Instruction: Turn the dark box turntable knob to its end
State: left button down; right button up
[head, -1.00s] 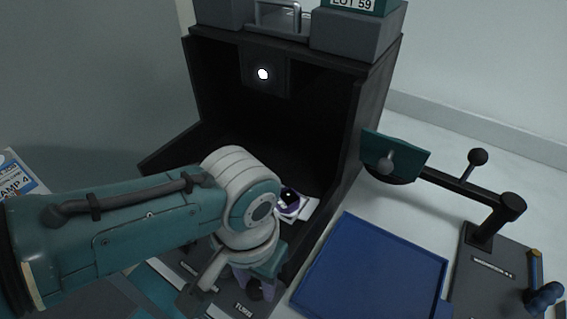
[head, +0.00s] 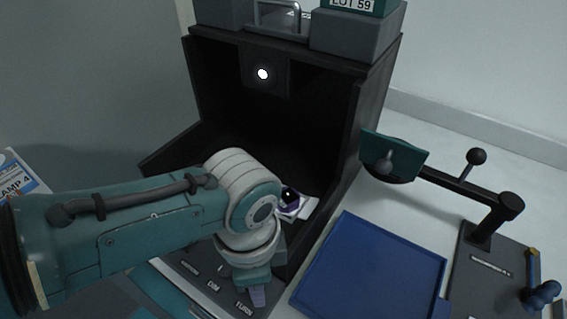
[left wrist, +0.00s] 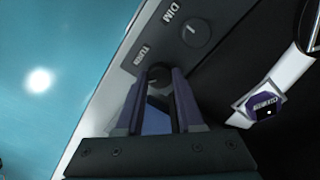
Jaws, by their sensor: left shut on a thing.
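The dark box (head: 230,120) stands open at the front, with a lit round lamp (head: 263,74) on its back wall. Its front panel carries labels, among them DIM and TURN (head: 244,308). In the left wrist view the turntable knob (left wrist: 159,72), a dark round knob beside the TURN label, sits between the tips of my left gripper (left wrist: 158,84). The purple fingers are shut on it. In the head view my left arm hides the knob, and the left gripper (head: 257,297) shows only in part. My right gripper is not in view.
Another knob (left wrist: 195,33) sits by the DIM label. A purple-dark object (head: 290,197) lies on a white piece inside the box. Right of the box are a blue tray (head: 372,272) and a stand with a teal plate (head: 396,155).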

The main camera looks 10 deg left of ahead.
pick_arm(q)
jog(key=m, duration=0.4)
jog(key=shift+m, duration=2.8)
jog(key=c, duration=0.5)
grip_release()
notch_tip(320, 180, up, 10)
jog(key=p, duration=0.3)
